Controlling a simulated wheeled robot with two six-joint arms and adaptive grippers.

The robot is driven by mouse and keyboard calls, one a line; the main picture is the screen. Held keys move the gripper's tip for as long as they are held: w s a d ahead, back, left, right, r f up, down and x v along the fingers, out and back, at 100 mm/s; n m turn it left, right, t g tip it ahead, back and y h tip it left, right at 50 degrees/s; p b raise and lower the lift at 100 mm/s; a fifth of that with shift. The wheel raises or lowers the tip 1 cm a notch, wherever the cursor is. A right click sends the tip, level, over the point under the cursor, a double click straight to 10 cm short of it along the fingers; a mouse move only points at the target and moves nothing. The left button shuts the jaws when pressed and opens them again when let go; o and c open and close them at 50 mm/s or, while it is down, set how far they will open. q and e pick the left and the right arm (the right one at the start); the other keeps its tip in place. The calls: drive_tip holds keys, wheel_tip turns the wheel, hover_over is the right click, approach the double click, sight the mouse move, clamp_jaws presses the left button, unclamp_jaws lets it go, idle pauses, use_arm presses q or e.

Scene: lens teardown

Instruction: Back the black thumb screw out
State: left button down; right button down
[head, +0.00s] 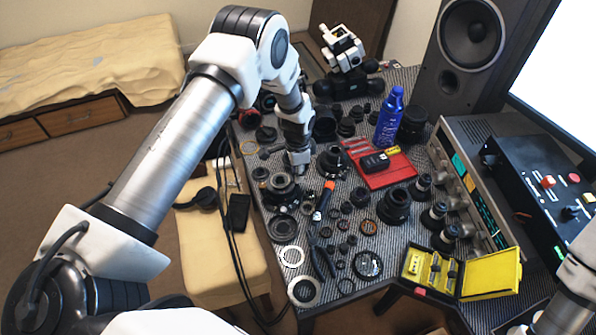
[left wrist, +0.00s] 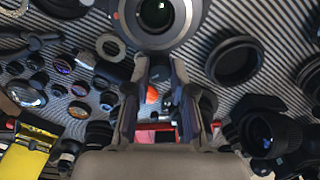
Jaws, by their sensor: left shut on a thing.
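My left gripper (head: 299,172) reaches down from above to the lens parts on the left part of the table. In the left wrist view, my left gripper (left wrist: 161,66) has its two fingertips at the near rim of a large grey-ringed lens body (left wrist: 178,38). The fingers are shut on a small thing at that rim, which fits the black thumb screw. The screw itself is hidden by the fingertips, so its depth and turn cannot be told. In the head view the lens body (head: 281,184) sits beside the gripper, partly covered. My right gripper is out of view.
Many loose lens rings and barrels crowd the striped table. A red mat (head: 392,174), a blue bottle (head: 389,117) and an open yellow case (head: 489,272) stand to the right. An orange-tipped tool (head: 327,192) lies close to the gripper. A speaker (head: 463,45) stands at the back.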

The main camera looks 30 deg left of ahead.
use_arm(q)
drive_tip(key=shift+s+a, duration=0.1)
drive_tip(key=shift+n, duration=0.4)
drive_tip(key=shift+f+n+b, duration=0.1)
drive_tip(key=shift+n+b, duration=0.35)
drive_tip(key=shift+n, duration=0.05)
drive_tip(key=shift+n+b, duration=0.45)
drive_tip(key=shift+n, duration=0.65)
drive_tip(key=shift+n+b, duration=0.5)
drive_tip(key=shift+n, duration=2.1)
drive_tip(key=c, duration=1)
unclamp_jaws()
